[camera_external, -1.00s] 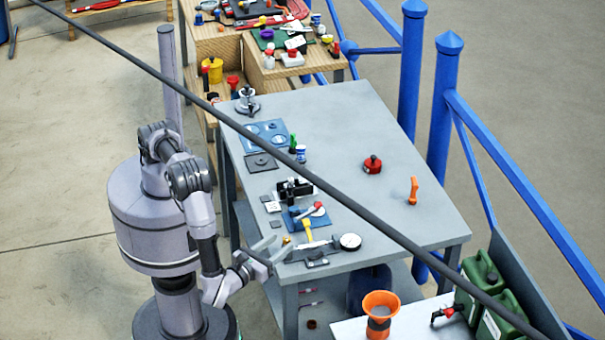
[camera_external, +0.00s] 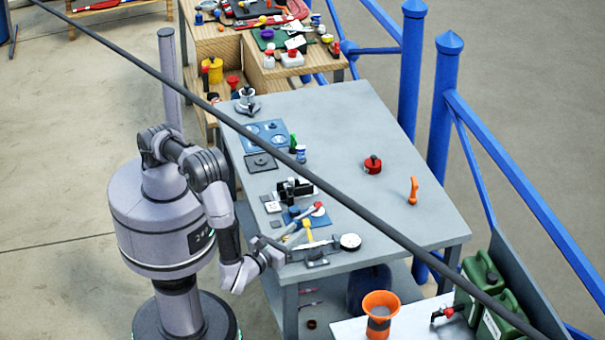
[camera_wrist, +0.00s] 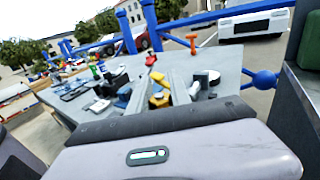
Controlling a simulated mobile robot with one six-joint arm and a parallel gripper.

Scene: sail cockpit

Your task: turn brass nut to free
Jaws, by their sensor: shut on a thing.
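My gripper (camera_external: 289,241) is at the near-left edge of the grey workbench, by a small grey fixture (camera_external: 317,256). In the wrist view, the two grey fingers of my gripper (camera_wrist: 160,92) stand either side of a yellow-gold piece (camera_wrist: 158,100), which looks like the brass nut. The gripper is shut on it. In the external view the fingers and wrist hide the nut, so its thread and turn angle cannot be seen. A yellow T-shaped handle (camera_external: 308,233) stands just beyond the fingers.
A round white-faced gauge (camera_external: 350,241) sits right of the fixture. A black clamp-like device (camera_external: 294,189) and blue plates (camera_external: 265,134) line the left side of the bench. A red knob (camera_external: 372,164) and an orange handle (camera_external: 413,190) stand farther right. The bench's middle is clear.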

